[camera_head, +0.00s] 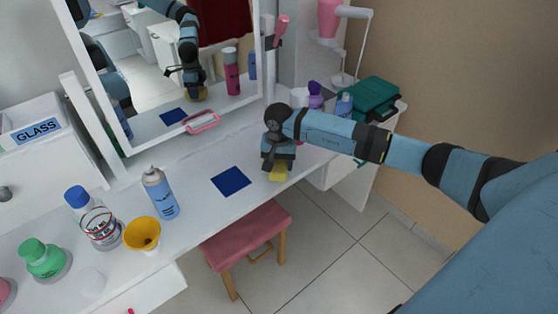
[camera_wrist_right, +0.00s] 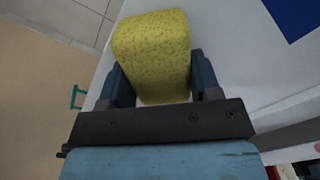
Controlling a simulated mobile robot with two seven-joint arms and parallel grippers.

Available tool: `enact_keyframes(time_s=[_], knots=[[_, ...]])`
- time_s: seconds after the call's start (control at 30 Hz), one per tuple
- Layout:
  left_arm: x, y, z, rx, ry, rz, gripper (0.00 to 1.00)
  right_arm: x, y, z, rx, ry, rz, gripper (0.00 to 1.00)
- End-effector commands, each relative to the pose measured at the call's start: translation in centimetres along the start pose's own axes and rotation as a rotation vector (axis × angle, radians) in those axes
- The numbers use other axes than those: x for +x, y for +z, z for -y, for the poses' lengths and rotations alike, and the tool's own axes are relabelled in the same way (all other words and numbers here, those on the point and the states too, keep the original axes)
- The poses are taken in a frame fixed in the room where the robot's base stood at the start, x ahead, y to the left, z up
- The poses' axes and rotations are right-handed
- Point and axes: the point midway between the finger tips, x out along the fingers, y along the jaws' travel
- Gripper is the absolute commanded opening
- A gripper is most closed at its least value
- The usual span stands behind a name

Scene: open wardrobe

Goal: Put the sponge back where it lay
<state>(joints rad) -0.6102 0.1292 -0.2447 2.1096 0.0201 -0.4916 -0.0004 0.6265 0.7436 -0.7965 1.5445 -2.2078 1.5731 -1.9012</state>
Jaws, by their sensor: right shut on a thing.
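The yellow sponge (camera_wrist_right: 152,50) is held between the fingers of my right gripper (camera_wrist_right: 160,85) in the right wrist view. In the head view my right gripper (camera_head: 278,163) points down over the vanity top, and the lower part of the sponge (camera_head: 278,173) shows beneath it near the front edge. I cannot tell whether the sponge touches the tabletop. A dark blue square (camera_head: 231,181) lies flat on the tabletop just left of the sponge; its corner also shows in the right wrist view (camera_wrist_right: 298,14). My left gripper is not directly in view.
A mirror (camera_head: 165,75) stands behind. Purple and white containers and a green case (camera_head: 370,99) are at right. A pink stool (camera_head: 247,235) stands in front.

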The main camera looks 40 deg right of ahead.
Motion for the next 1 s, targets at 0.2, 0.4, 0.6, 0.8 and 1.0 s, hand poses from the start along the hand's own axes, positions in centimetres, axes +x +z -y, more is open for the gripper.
enact_keyframes(time_s=[0.2, 0.4, 0.6, 0.8, 1.0], knots=[[0.0, -0.01, -0.05, -0.001, 0.0, 0.0, 0.0, -0.01, 0.0, 0.0, 0.0, 0.0, 0.0, 0.28], [0.0, 0.01, -0.07, -0.002, 0.0, 0.0, 0.0, -0.01, 0.0, 0.0, 0.0, 0.0, 0.0, 0.87], [0.01, 0.04, -0.07, -0.002, 0.0, 0.001, 0.0, -0.01, 0.0, -0.01, 0.0, 0.0, 0.0, 1.0], [0.02, 0.05, -0.07, -0.002, 0.0, 0.001, 0.0, -0.01, 0.0, -0.01, 0.0, 0.0, 0.0, 1.0], [0.02, 0.06, -0.06, -0.002, 0.0, 0.001, 0.0, -0.02, 0.0, -0.01, 0.0, 0.0, 0.0, 1.0]])
